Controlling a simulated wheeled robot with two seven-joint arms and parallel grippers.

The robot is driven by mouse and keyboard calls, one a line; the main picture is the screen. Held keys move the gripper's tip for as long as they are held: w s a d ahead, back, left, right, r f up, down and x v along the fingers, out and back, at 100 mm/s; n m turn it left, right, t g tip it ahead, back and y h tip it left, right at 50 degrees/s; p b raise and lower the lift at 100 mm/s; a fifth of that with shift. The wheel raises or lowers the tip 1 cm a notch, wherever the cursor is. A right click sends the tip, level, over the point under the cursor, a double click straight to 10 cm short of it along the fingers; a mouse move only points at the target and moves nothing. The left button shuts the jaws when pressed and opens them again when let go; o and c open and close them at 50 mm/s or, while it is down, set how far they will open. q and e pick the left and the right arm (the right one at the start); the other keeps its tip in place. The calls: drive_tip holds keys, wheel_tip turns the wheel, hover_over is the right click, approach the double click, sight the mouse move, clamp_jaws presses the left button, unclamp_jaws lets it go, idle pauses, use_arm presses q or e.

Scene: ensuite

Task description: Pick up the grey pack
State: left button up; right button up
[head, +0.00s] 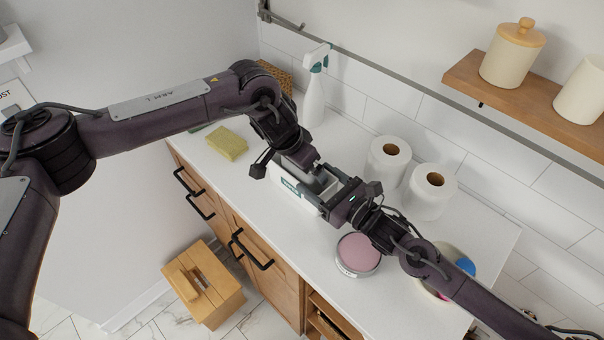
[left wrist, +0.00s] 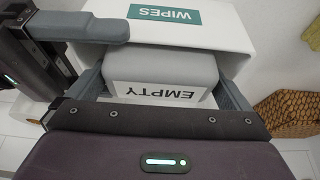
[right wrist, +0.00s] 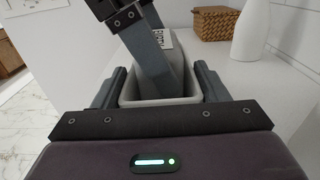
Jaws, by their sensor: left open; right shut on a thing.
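The grey pack (left wrist: 160,68), with a white EMPTY label, is in the white wipes box (left wrist: 215,35), which has a teal WIPES label. The box stands on the counter in the head view (head: 295,195), partly hidden by my grippers. My left gripper (head: 308,172) is over the box. Its open fingers lie either side of the pack in the left wrist view (left wrist: 165,90); I cannot tell if they touch it. My right gripper (head: 332,195) is shut on the box; in the right wrist view (right wrist: 160,88) its fingers flank the box end.
A spray bottle (head: 314,95) and two paper rolls (head: 388,162) stand behind. A yellow sponge (head: 227,144) lies left. A pink-topped tin (head: 358,254) is near the right gripper. A wicker basket (right wrist: 216,24) is at the back. The front counter strip is mostly clear.

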use_arm(q)
drive_tip(key=shift+x, duration=0.8)
drive_tip(key=shift+r, duration=0.1)
drive_tip(key=c, duration=0.6)
drive_tip(key=shift+r, duration=0.1)
wheel_tip(320, 180, up, 10)
drive_tip(key=shift+f, duration=0.1)
use_arm(e)
drive_tip(key=o, duration=1.1)
drive_tip(key=shift+o, duration=0.2)
